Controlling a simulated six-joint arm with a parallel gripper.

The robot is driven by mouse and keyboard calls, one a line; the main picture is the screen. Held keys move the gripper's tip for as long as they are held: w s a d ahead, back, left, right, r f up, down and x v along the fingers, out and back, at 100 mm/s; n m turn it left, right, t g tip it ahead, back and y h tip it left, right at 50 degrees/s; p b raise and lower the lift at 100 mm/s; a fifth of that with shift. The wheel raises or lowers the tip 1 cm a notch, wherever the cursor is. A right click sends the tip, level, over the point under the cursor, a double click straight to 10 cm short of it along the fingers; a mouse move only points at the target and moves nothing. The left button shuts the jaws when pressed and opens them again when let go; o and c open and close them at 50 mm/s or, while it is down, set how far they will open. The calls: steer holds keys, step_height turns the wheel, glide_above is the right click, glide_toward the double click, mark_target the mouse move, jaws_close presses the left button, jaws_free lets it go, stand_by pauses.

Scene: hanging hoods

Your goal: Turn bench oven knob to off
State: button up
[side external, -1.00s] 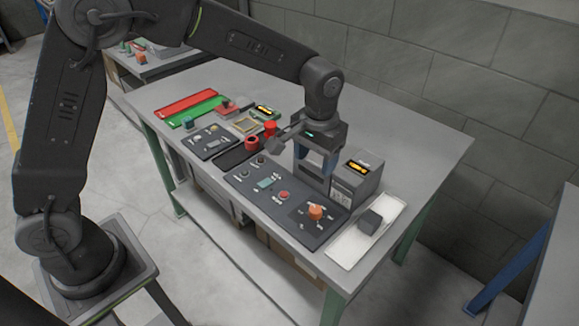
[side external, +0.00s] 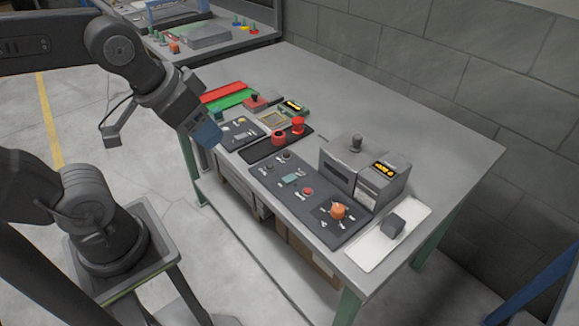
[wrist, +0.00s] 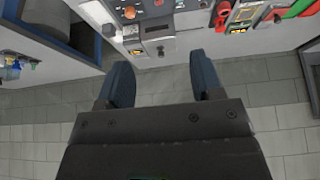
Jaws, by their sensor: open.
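An orange knob (side external: 338,211) stands on the right end of a dark control panel (side external: 273,171) at the bench's front edge; its pointer direction is too small to read. It also shows in the wrist view (wrist: 129,12) at the top. A grey oven-like box (side external: 340,165) with a dark knob on top stands behind the panel, next to a unit with a lit yellow display (side external: 383,168). Which control belongs to the oven is not labelled legibly. My gripper (side external: 208,136) is open and empty, left of the panel and far from the orange knob; its spread fingers show in the wrist view (wrist: 161,80).
A white tray (side external: 365,250) with a dark cube (side external: 394,226) lies right of the panel. Red cylinders (side external: 298,125), a smaller panel (side external: 240,133) and red and green strips (side external: 222,91) are on the left part of the bench (side external: 420,125). The bench's back is clear.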

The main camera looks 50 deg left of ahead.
steer(key=w+d+m+g, duration=0.1)
steer(key=w+d+m, duration=0.15)
steer(key=w, duration=0.35)
steer(key=m+g, duration=0.4)
steer(key=m, duration=0.6)
glide_above(339, 208)
step_height(339, 208, down, 15)
step_height(339, 208, down, 13)
steer(key=shift+f, duration=0.1)
steer(key=c, duration=0.9)
